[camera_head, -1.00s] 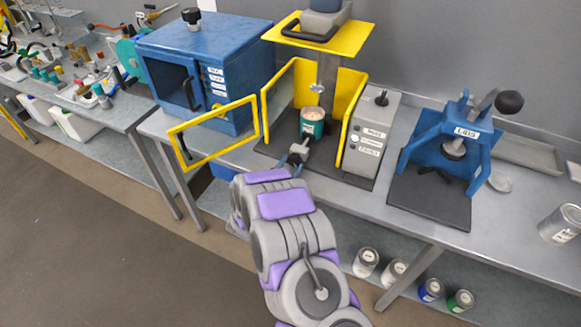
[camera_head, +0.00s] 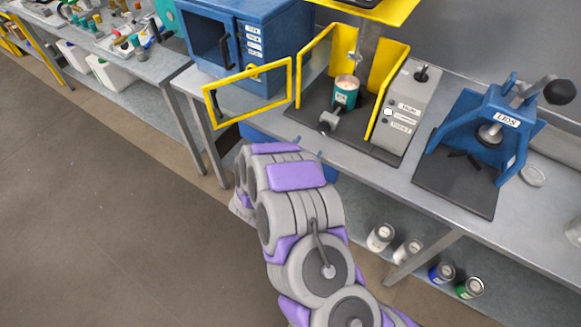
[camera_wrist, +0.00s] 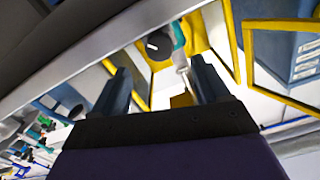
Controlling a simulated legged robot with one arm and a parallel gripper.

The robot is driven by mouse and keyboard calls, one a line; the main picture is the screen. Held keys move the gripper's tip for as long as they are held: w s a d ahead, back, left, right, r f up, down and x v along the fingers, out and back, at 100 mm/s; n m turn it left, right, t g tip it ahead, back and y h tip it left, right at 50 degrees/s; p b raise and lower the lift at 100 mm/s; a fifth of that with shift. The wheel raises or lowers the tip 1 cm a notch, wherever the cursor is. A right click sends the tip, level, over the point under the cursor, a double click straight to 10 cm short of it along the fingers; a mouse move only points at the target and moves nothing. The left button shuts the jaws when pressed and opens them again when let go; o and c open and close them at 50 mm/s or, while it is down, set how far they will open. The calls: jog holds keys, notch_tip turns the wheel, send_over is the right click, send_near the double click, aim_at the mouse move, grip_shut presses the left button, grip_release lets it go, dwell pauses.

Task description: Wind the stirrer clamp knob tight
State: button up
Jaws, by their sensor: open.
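In the wrist view the round dark knob (camera_wrist: 157,45) carries a short white mark and lies beyond the fingertips, beside the teal can (camera_wrist: 178,35). My gripper (camera_wrist: 160,78) is open and empty, its two dark fingers apart. In the head view my arm hides most of the gripper, below and left of the knob and apart from it.
A yellow-framed door (camera_head: 250,92) stands open from the blue cabinet (camera_head: 235,32), just left of the knob. The grey control box (camera_head: 404,110) is right of the can. A blue press (camera_head: 485,135) stands further right. Several cans (camera_head: 380,237) sit on the lower shelf.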

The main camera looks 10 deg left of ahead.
jog(key=v, duration=0.9)
jog(key=shift+p, duration=0.3)
jog(key=shift+a, duration=0.1)
jog(key=w+a+r+n+g+y, duration=0.1)
jog(key=w+a+r+g+y, duration=0.3)
jog(key=a+r+g+y, duration=0.3)
jog(key=s+d+r+n+g+y, duration=0.25)
jog(key=s+r+n+y, duration=0.2)
jog(key=r, duration=0.45)
jog(key=s+d+r+g+h, duration=0.1)
jog(key=s+d+r+g, duration=0.1)
jog(key=s+d, duration=0.8)
jog(key=s+d+r+n+g+h, duration=0.1)
jog(key=s+d+g, duration=0.3)
jog(key=s+d, duration=0.6)
jog(key=s+d+r+g+h, duration=0.2)
jog(key=s+d+g+h, duration=0.1)
jog(key=s+d, duration=0.7)
jog(key=shift+s+d+r+n, duration=0.3)
jog(key=shift+s+d+n, duration=0.1)
jog(key=shift+s, duration=0.35)
